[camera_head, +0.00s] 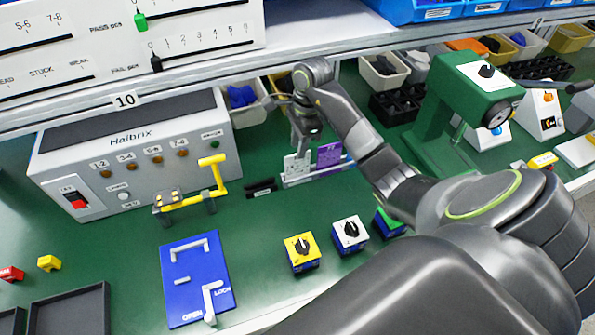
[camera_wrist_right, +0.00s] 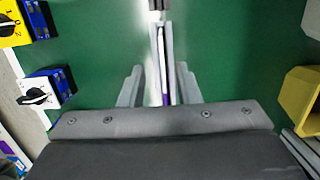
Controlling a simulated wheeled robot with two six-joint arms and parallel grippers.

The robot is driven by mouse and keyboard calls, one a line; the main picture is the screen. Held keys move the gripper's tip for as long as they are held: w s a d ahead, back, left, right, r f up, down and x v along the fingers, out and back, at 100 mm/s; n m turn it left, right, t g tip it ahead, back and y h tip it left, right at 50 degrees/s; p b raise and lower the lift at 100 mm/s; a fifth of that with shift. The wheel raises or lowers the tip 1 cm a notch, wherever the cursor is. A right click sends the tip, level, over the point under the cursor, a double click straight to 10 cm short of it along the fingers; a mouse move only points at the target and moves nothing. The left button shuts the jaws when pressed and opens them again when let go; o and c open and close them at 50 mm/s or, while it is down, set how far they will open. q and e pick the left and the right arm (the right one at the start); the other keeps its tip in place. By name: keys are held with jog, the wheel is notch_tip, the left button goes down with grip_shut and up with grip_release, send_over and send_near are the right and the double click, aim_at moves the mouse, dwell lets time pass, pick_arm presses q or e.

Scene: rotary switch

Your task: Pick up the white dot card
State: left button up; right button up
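The white dot card (camera_head: 297,166) stands upright at the left of a small light rack (camera_head: 320,176) on the green bench, beside a purple card (camera_head: 329,156). My right gripper (camera_head: 303,143) points down just above the white card and hides its upper part. In the right wrist view my right gripper (camera_wrist_right: 158,75) is open, one finger on each side of the edge-on rack (camera_wrist_right: 168,40), with visible gaps. The purple edge (camera_wrist_right: 166,99) shows low between the fingers; I cannot clearly separate the white card there. My left gripper is not in view.
A grey Halbrix box (camera_head: 130,155) and a yellow lever (camera_head: 205,187) stand left of the rack. A green press (camera_head: 450,110) stands right. Yellow (camera_head: 301,252) and white (camera_head: 350,234) rotary switches sit nearer me. Bins and a shelf edge are behind.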

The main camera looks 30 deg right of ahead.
aim_at(297, 160)
jog(key=shift+w+f+b, duration=0.15)
jog(key=shift+f+b, duration=1.7)
jog(key=shift+f, duration=0.35)
jog(key=shift+a+f, duration=0.15)
jog(key=shift+f, duration=0.15)
jog(key=shift+f+p, duration=0.45)
jog(key=shift+f, duration=0.25)
grip_shut()
